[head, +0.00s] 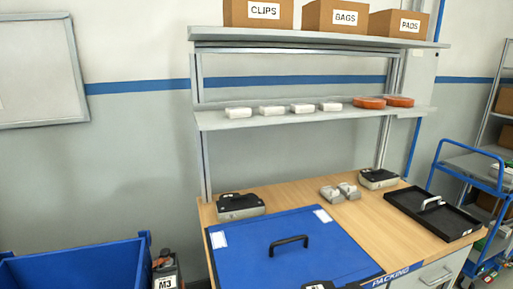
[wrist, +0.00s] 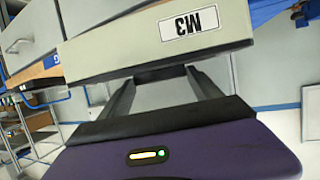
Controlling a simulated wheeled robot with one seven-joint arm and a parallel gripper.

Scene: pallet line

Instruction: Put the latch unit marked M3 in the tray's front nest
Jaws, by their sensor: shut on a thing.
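The latch unit marked M3 is a pale grey block with a white label (wrist: 192,24) in the wrist view. My gripper (wrist: 163,80) is shut on it, with both dark fingers reaching its dark part. In the head view an M3 label (head: 167,283) shows on a dark and grey thing at the bottom left, cut off by the frame, apparently this held unit beside the table. A black tray (head: 462,231) lies on the table at the right, with a pale handle-shaped piece in it. I cannot make out its nests.
A blue panel with a black handle (head: 290,243) covers the table's front left; what is under it is hidden. A blue bin (head: 75,268) is left, a blue cart (head: 480,168) right.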

